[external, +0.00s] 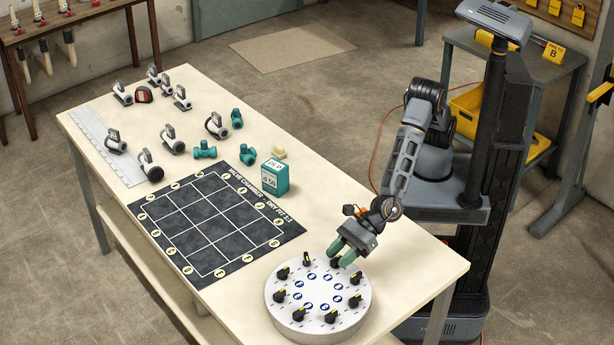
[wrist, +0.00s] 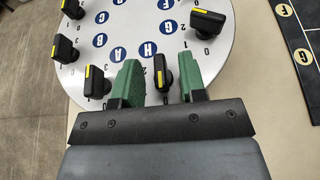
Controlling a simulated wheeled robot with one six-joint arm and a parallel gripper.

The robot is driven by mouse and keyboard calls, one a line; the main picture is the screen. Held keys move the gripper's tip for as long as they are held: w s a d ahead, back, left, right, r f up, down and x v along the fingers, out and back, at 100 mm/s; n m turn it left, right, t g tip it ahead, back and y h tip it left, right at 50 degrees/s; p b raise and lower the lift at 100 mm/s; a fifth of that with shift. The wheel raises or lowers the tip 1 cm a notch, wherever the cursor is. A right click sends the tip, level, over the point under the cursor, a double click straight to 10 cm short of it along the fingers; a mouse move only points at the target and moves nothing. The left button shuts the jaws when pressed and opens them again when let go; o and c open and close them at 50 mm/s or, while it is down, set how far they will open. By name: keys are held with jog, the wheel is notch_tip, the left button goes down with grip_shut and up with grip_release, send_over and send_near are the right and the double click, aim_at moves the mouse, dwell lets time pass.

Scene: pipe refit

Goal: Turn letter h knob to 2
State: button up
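The round white dial plate (external: 318,325) sits at the near end of the table, with several black knobs around blue letter discs. The H disc (wrist: 150,48) shows in the wrist view. The letter h knob (wrist: 160,72), black with a yellow stripe, is just below it, its stripe upright in the picture. My gripper (wrist: 159,75) is open, with one green finger on each side of this knob and visible gaps. In the external view my gripper (external: 346,254) is low over the plate's far edge and partly hides that knob. Its number setting cannot be read clearly.
Neighbouring knobs (wrist: 92,80) and (wrist: 207,22) stand close on both sides of the fingers. A dark grid mat (external: 215,225), a teal box (external: 275,178) and several valve fittings (external: 205,151) lie further along the table. The table right of the plate is clear.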

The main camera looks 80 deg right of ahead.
jog(key=shift+w+a+f, duration=0.1)
jog(key=shift+w+a, duration=0.05)
jog(key=shift+c, duration=0.3)
grip_shut()
jog(key=shift+m+h+p, duration=0.3)
jog(key=shift+p, duration=0.4)
jog(key=shift+a+r+m+t+h+p, duration=0.1)
jog(key=shift+r+m+t+h+p, duration=0.15)
jog(key=shift+m+t+h+p, duration=0.5)
jog(key=shift+a+f+m+t+h+p, duration=0.15)
jog(key=shift+m+t+h+p, duration=0.45)
jog(key=shift+m+h, duration=0.45)
jog(key=shift+d+f+m+t+h+p, duration=0.1)
jog(key=shift+m+t+h+p, duration=0.25)
jog(key=shift+m+h+p, duration=0.45)
jog(key=shift+m+h, duration=0.3)
jog(key=shift+h, duration=0.1)
